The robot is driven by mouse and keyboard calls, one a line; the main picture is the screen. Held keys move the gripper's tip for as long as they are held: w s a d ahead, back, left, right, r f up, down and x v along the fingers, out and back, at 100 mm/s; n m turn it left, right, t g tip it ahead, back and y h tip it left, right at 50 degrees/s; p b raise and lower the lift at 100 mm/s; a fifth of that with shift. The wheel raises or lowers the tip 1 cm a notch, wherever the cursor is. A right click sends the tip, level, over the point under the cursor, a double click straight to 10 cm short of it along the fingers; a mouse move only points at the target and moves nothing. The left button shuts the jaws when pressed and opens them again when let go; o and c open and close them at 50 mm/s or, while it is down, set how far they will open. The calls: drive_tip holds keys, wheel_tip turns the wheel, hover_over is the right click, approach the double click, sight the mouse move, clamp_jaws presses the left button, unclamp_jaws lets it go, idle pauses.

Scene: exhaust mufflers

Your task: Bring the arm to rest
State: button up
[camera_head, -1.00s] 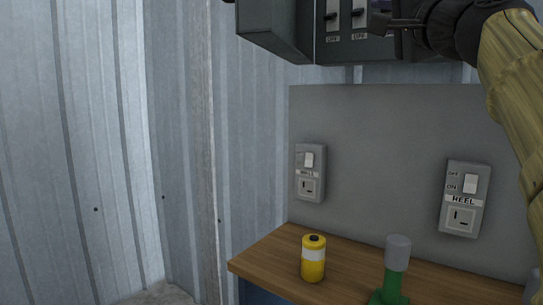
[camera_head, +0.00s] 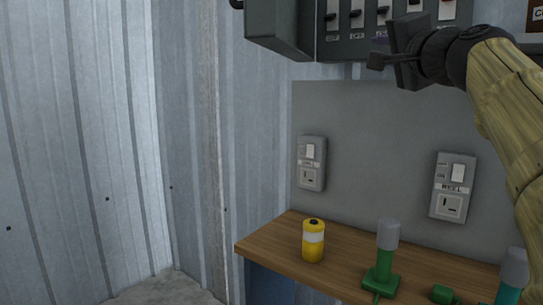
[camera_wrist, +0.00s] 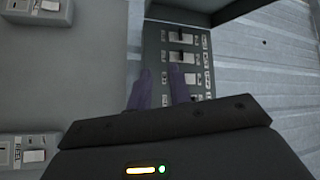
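My gripper (camera_head: 376,58) is held out in front of the lower edge of the dark grey switch panel (camera_head: 345,48), at the upper right of the head view. My yellowish arm reaches in from the right. In the wrist view, the two purple fingers (camera_wrist: 160,86) stand apart with nothing between them, so the gripper is open and empty. The row of switches (camera_wrist: 181,57) on the panel shows beyond the fingertips. I cannot tell the exact gap between the fingers and the panel.
Below is a wooden shelf (camera_head: 270,244) with a yellow can (camera_head: 313,241), a green tool with a grey top (camera_head: 385,260) and a teal one (camera_head: 513,280). Two outlet boxes (camera_head: 312,163) (camera_head: 454,187) are on the grey backboard. Corrugated wall fills the left.

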drive_tip(key=w+a+f+n+g+h+p, duration=0.15)
drive_tip(key=f+g, duration=0.25)
drive_tip(key=f, duration=1.2)
drive_tip(key=w+f+n+g+h+p, duration=0.15)
drive_tip(key=f+g, duration=0.35)
drive_tip(key=f, duration=1.1)
drive_tip(key=s+a+f+n+g+p, duration=0.2)
drive_tip(key=s+f+n+g, duration=0.2)
drive_tip(key=s+f, duration=0.75)
drive_tip(key=s+a+f+n+g+p, duration=0.2)
drive_tip(key=s+f+n+g, duration=0.2)
drive_tip(key=s+f, duration=0.75)
wheel_tip(320, 180, up, 35)
drive_tip(key=w+p, duration=0.1)
drive_tip(key=p, duration=3.7)
drive_tip(key=shift+w+d+h, duration=0.25)
drive_tip(key=shift+w+h, duration=0.05)
drive_tip(key=shift+w, duration=0.1)
drive_tip(key=shift+w, duration=0.2)
drive_tip(key=shift+a, duration=0.1)
